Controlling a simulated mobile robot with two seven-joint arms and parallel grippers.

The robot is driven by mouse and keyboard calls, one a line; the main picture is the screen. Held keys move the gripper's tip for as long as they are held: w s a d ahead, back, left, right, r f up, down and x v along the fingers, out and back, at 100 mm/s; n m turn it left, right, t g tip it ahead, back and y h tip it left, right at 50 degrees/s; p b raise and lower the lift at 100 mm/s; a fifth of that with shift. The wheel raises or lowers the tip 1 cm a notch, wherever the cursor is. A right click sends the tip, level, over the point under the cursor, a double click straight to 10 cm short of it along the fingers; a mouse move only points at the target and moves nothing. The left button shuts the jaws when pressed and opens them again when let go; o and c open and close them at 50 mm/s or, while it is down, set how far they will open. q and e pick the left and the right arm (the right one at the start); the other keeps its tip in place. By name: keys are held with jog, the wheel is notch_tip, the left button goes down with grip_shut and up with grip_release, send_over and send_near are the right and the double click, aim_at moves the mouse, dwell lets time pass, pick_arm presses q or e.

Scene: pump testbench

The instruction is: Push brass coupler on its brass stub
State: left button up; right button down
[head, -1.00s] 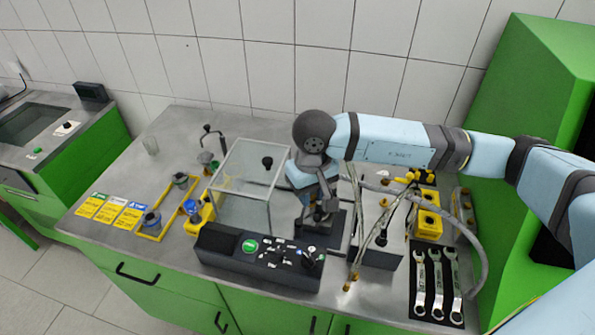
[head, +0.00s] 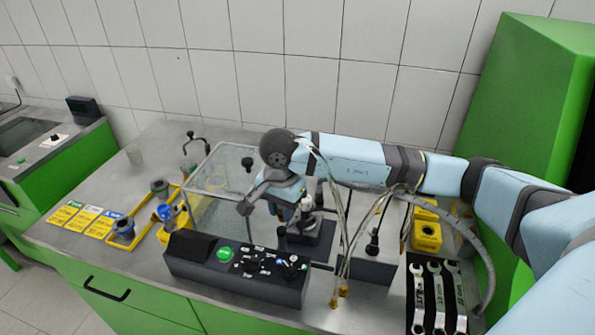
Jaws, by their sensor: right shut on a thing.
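My right gripper (head: 280,211) hangs below its dark wrist, over the bench between the clear-walled tank (head: 225,215) and a small device on a dark base plate (head: 308,243). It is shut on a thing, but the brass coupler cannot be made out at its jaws. Thin hoses (head: 346,245) run from beside my right wrist down to brass-coloured ends (head: 336,301) near the bench's front edge. Which stub belongs to the coupler cannot be told. My left gripper is not in view.
A control box (head: 235,275) with a green button stands in front of the tank. Several wrenches (head: 437,290) lie on a black mat at right. Yellow blocks (head: 427,237) stand behind them. A thick grey hose (head: 478,240) curves at the right.

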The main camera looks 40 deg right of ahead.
jog(key=w+d+m, duration=0.2)
jog(key=m, duration=0.6)
jog(key=w+d+r+m, duration=0.1)
jog(key=w+d+m, duration=0.1)
jog(key=m, duration=0.6)
jog(key=w+d+r+m, duration=0.1)
jog(key=d+m, duration=0.3)
jog(key=m, duration=0.4)
jog(key=shift+w+d+r+b, duration=0.15)
jog(key=shift+w+b, duration=0.05)
jog(key=shift+w, duration=0.15)
jog(key=shift+w+d+r+b, duration=0.1)
jog(key=shift+w+b, duration=0.05)
jog(key=shift+w, duration=0.2)
jog(key=shift+f+b, duration=1.2)
jog(key=shift+f, duration=0.85)
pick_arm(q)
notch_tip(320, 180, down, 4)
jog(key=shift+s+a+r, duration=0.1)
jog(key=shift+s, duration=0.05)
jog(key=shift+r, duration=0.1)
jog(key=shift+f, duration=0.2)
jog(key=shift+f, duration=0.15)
pick_arm(e)
jog(key=shift+f, duration=0.3)
pick_arm(q)
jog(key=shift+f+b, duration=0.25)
jog(key=shift+b, duration=0.35)
pick_arm(e)
jog(key=shift+f, duration=0.5)
